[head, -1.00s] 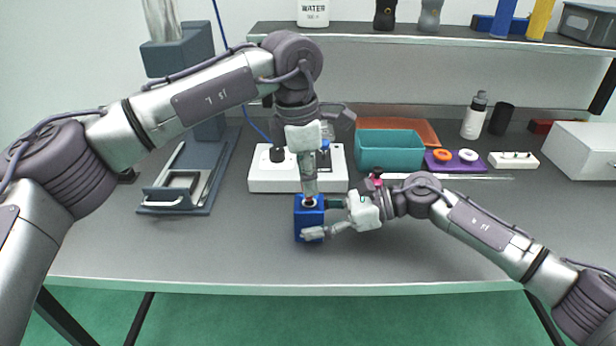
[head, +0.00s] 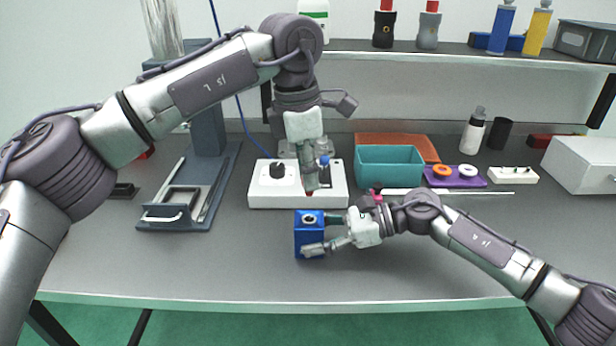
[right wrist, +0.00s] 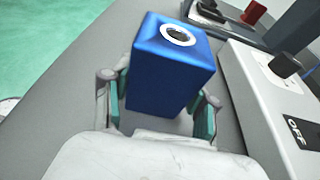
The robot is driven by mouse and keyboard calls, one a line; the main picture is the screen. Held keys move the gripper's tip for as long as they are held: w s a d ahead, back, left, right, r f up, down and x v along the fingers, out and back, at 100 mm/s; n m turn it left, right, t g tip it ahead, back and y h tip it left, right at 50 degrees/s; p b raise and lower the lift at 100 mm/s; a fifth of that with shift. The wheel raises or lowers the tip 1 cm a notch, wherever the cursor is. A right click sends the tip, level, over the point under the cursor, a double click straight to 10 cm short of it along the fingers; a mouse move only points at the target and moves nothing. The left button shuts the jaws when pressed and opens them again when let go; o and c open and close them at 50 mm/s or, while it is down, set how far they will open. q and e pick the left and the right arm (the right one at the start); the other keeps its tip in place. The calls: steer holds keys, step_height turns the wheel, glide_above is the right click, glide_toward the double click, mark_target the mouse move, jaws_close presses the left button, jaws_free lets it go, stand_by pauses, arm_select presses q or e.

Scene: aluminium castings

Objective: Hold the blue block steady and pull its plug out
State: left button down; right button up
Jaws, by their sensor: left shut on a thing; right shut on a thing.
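The blue block (head: 309,242) stands on the grey table in front of the white box, with a pale-ringed round hole in its top. My right gripper (head: 318,242) is shut on the block's sides. The right wrist view shows the block (right wrist: 170,75) between the two green-padded fingers, its ringed hole open. My left gripper (head: 309,186) is shut above the block, clear of it. A small red tip of the plug (head: 309,194) shows under its fingertips; the fingers hide the rest.
The white box (head: 265,198) with a black knob stands just behind the block. A teal bin (head: 390,168) is at the back right, and a dark stand (head: 168,215) is at the left. The table's front is clear.

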arm_select(q)
steer(key=shift+r, duration=0.1)
arm_select(e)
steer(key=o, duration=1.3)
steer(key=shift+c, duration=0.2)
steer(key=shift+d, duration=0.1)
